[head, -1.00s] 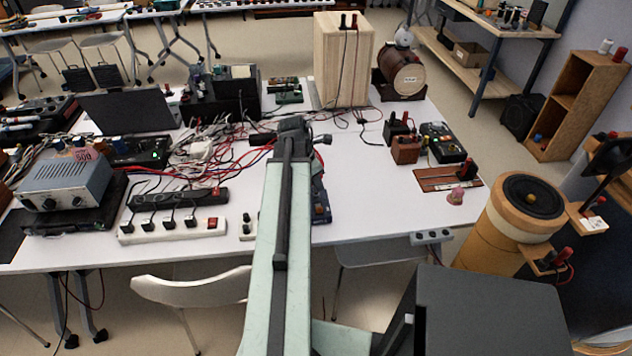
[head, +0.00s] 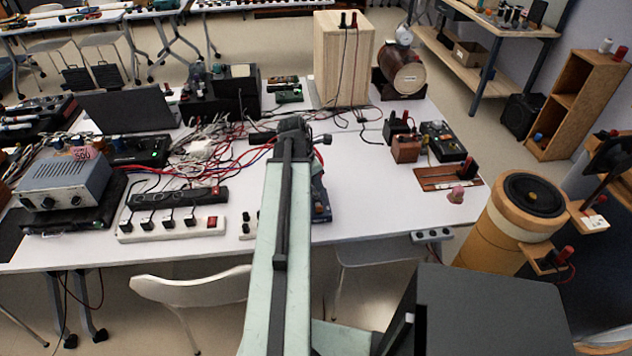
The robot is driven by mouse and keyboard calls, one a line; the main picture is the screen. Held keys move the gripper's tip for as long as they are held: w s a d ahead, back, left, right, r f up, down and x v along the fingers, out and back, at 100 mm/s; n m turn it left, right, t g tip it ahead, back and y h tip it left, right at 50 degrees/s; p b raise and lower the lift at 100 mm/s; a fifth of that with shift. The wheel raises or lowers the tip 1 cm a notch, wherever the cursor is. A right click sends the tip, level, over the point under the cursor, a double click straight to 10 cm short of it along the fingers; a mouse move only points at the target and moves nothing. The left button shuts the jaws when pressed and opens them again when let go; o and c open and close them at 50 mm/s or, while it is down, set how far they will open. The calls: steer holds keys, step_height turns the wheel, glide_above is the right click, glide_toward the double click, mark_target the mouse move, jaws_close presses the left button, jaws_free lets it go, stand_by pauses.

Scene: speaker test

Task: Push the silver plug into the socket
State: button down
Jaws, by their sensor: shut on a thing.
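My gripper (head: 293,130) is at the far end of my pale green arm, over the middle of the white table. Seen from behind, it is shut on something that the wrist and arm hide. I cannot make out a silver plug anywhere. The task's socket cannot be told for certain. A small grey block with dark round holes (head: 432,235) sits at the table's front edge, to the right of and nearer than my gripper. A white power strip (head: 130,236) and a black power strip (head: 215,195) with black plugs lie on the table to the left.
Red and white cables (head: 215,150) tangle left of my gripper. A wooden box (head: 338,75) stands behind it. A brown block (head: 405,150) and a red-brown board (head: 435,180) lie to the right. A blue-grey device (head: 65,180) is far left. The white table (head: 375,205) is clear right of my arm.

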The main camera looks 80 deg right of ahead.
steer(key=shift+f+b, duration=0.5)
steer(key=shift+f, duration=0.1)
steer(key=c, duration=1.2)
jaws_free()
steer(key=shift+r, duration=0.1)
step_height(320, 180, up, 8)
steer(key=p, duration=0.7)
steer(key=shift+f+p, duration=0.25)
steer(key=shift+p, duration=0.1)
steer(key=shift+f, duration=0.1)
